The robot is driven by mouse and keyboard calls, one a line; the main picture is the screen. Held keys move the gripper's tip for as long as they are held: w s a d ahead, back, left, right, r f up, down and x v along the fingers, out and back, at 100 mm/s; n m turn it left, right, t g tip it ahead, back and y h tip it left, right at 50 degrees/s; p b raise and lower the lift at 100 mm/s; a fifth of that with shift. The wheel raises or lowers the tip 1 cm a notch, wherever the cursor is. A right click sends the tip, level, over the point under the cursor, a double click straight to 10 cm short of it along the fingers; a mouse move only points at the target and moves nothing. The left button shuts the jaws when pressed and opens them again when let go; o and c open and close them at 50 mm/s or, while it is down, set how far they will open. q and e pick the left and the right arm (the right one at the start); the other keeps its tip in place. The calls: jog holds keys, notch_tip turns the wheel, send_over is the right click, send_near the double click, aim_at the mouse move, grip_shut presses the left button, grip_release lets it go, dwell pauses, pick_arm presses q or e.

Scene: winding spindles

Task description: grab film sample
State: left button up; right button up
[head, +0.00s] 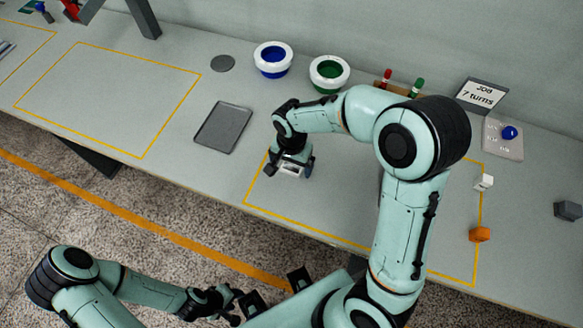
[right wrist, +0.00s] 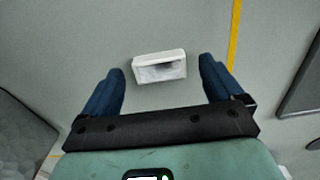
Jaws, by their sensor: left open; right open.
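A small white rectangular piece with a grey, glossy middle (right wrist: 159,66), seemingly the film sample, lies on the grey table. In the head view the white piece (head: 291,169) is partly hidden by my right gripper (head: 289,171). My right gripper is open above it; in the right wrist view the two blue fingers (right wrist: 161,84) stand apart, with the piece between and slightly beyond their tips, not touching it. My left gripper (head: 274,291) is open and empty over the floor in front of the table.
A dark flat tray (head: 223,128) lies left of my right gripper. Blue (head: 273,59) and green (head: 329,73) centred white rings stand behind. A "JOB 7 turns" sign (head: 482,94), a white block (head: 483,182) and an orange piece (head: 480,234) are at right. The left yellow outline is empty.

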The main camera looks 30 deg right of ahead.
jog(key=shift+f, duration=0.45)
jog(key=c, duration=1.1)
jog(key=shift+r, duration=0.15)
